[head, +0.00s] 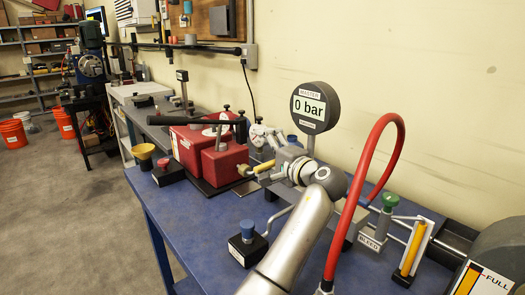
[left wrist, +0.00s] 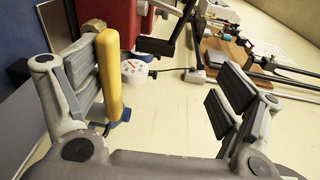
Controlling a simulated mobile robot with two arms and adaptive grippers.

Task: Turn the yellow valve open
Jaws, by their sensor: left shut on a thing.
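The yellow valve handle (head: 264,168) is a short yellow bar beside my left gripper (head: 255,155) in the head view. In the left wrist view the handle (left wrist: 109,75) stands along the pad of the left-hand finger, with a brass fitting and a blue part close to it. The other finger shows on the right of that view. The valve body is mostly hidden by my gripper and arm. My right gripper is not in view.
A red hose (head: 395,135) arches right of my left arm. A green knob (head: 389,200) stands by a BLEED label. A blue-capped block (head: 247,243) and red blocks (head: 224,159) sit on the blue bench (head: 190,215). The bench's front left is clear.

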